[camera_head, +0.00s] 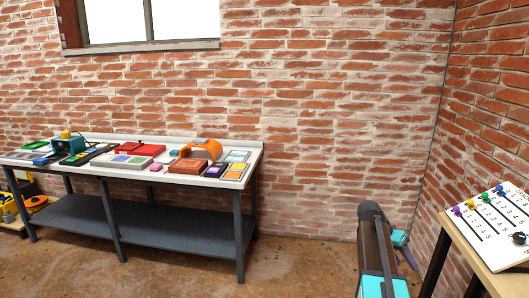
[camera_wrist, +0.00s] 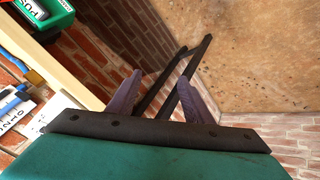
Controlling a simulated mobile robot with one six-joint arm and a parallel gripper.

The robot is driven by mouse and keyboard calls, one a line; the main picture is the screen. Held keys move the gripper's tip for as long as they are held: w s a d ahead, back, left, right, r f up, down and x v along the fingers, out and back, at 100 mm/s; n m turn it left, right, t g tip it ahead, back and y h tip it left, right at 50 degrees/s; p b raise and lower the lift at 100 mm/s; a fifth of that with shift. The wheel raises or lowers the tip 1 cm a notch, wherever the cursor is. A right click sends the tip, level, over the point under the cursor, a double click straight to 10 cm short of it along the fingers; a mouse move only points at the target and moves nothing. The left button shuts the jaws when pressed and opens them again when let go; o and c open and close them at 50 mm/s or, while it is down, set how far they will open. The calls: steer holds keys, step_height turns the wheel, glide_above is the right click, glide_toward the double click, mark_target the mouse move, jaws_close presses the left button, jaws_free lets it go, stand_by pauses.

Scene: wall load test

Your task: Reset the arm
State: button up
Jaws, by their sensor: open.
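My arm (camera_head: 374,250) is raised at the lower right of the head view, in front of the brick wall. My gripper shows partly behind it, as a teal part and a purple finger. In the wrist view my gripper (camera_wrist: 160,92) has two purple-grey fingers set apart, with nothing between them. The fingers touch nothing that I can see; brick wall and brown floor lie behind them. The wrist view is tilted.
A wooden table (camera_head: 454,236) at right carries a white panel (camera_head: 497,238) with coloured sliders and a black knob. A green box (camera_wrist: 48,14) is in the wrist view's upper left. A long bench (camera_head: 180,243) with several devices stands at left. Floor between is clear.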

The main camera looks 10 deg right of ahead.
steer(key=s+a+f+n+g+y, duration=0.1)
steer(key=s+a+f+n, duration=0.3)
steer(key=a+f, duration=0.85)
steer(key=s+a+f+n+y, duration=0.1)
steer(key=s+a+f, duration=0.4)
steer(key=a+f, duration=0.8)
steer(key=s+a+f+n+y, duration=0.1)
steer(key=s+a+f+n, duration=0.1)
steer(key=s+a+f, duration=0.3)
steer(key=s+a+f+n+g+y, duration=0.1)
steer(key=s+a+f+n+y, duration=0.1)
steer(key=s+a+f, duration=0.4)
steer(key=s+a+f+n+g+y+p, duration=0.1)
steer(key=s+a+f, duration=0.4)
steer(key=s, duration=0.8)
steer(key=shift+s+a+f+n+y, duration=0.2)
steer(key=shift+a+n+y, duration=0.3)
steer(key=shift+n, duration=0.8)
steer(key=shift+d, duration=0.1)
